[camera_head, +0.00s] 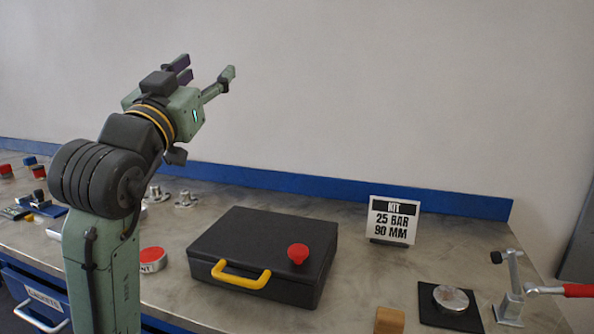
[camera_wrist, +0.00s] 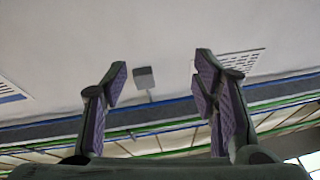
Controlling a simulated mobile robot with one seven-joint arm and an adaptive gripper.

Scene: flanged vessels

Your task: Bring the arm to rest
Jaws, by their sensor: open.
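My arm rises at the left of the head view, bent at its elbow. My gripper (camera_head: 207,72) is raised above the bench and points up and to the right. Its fingers are spread, with nothing between them. In the wrist view my gripper (camera_wrist: 159,85) shows two purple-padded fingers standing well apart and empty. Behind them are a pale ceiling or upper wall, and blue and green lines.
A closed black case (camera_head: 262,250) with a yellow handle and a red knob lies on the bench (camera_head: 350,270). A kit sign (camera_head: 393,220), a toggle clamp (camera_head: 512,290), a wooden block (camera_head: 389,320) and a round metal disc (camera_head: 451,298) stand to the right. Small flanged parts (camera_head: 185,199) sit behind my arm.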

